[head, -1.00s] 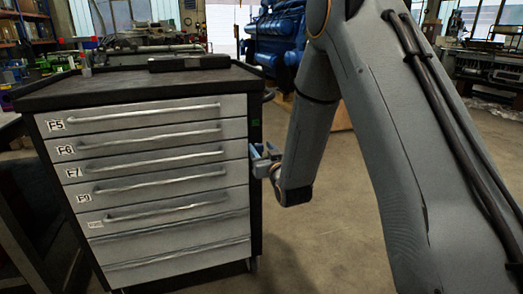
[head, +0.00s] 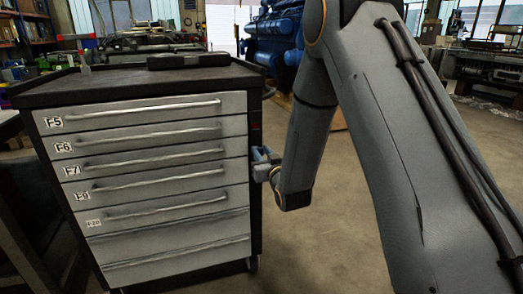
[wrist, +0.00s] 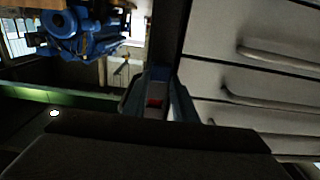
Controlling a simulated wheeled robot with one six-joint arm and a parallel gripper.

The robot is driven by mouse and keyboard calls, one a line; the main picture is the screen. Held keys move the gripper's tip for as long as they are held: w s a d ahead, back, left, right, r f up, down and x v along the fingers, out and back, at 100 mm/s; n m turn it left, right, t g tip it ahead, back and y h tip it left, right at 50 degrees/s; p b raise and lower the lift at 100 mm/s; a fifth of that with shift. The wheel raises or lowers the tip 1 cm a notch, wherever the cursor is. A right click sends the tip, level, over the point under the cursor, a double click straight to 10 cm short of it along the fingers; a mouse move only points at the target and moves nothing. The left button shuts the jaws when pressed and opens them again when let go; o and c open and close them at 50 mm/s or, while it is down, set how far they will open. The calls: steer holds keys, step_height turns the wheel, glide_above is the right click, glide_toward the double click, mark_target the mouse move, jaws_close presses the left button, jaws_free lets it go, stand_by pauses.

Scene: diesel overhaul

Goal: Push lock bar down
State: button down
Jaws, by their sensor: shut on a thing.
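The tool cabinet (head: 150,250) is grey with several shut drawers and black edges. Its lock bar (head: 256,205) appears to be the black upright strip along the right front edge. A small red mark (head: 256,127) shows on this strip above my gripper. My gripper (head: 264,163) is at the strip, about halfway up the cabinet. In the wrist view my gripper (wrist: 158,98) is shut on a part of the strip, with a red patch (wrist: 155,103) between the fingers. The exact grip is dark and partly hidden by the fingers.
Drawer handles (head: 150,112) stick out just left of the strip. A dark flat case (head: 188,61) lies on the cabinet top. A blue engine (head: 275,35) stands behind. The floor (head: 335,235) right of the cabinet is clear.

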steer(key=c, duration=1.5)
jaws_free()
steer(key=shift+f, duration=0.35)
steer(key=shift+o, duration=0.3)
steer(key=shift+r, duration=0.1)
steer(key=shift+s, duration=0.1)
steer(key=v, duration=0.7)
steer(key=shift+s+p, duration=0.3)
steer(key=shift+p, duration=0.15)
